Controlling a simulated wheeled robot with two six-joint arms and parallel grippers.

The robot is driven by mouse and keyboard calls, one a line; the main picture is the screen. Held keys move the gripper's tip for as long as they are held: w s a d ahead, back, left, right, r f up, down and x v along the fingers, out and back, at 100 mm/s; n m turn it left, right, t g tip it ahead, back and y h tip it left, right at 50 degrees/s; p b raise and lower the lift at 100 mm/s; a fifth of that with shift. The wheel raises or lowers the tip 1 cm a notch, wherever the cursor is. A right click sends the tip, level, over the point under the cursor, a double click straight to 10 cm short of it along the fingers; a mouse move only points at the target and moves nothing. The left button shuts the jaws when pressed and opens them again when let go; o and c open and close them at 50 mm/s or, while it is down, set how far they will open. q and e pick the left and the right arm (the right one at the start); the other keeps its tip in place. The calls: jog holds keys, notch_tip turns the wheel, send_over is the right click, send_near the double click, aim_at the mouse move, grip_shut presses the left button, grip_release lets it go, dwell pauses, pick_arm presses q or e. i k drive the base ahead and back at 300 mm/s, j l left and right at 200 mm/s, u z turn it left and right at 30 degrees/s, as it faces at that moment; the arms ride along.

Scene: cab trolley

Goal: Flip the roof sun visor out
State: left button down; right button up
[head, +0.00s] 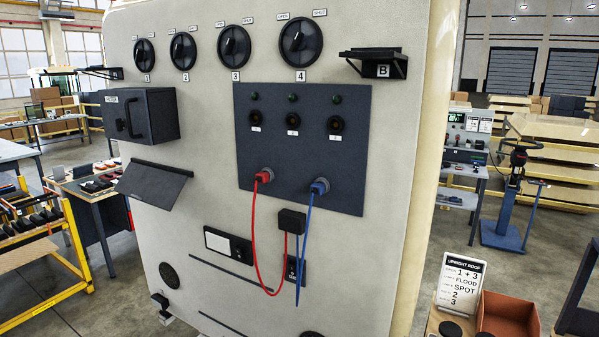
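A light cream upright roof panel (210,210) fills the middle of the head view. A dark flat flap (152,183), which looks like the sun visor, is on its left part, below a dark box with a handle (140,115). Neither of my grippers shows in this view, and nothing touches the flap.
Four round knobs (234,46) run along the top. A dark socket plate (300,150) holds a red plug (264,176) and a blue plug (319,187) with hanging cables. A small black shelf (376,62) juts out at upper right. A sign (459,287) stands beside a brown tray (508,318).

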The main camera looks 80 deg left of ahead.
aim_at(158, 188)
jog(key=u, duration=3.6)
jog(key=i+j+u, duration=0.15)
jog(key=i, duration=0.2)
jog(key=i+j+u, duration=0.1)
jog(key=i+j, duration=0.15)
jog(key=i+j+u, duration=0.15)
jog(key=i, duration=0.3)
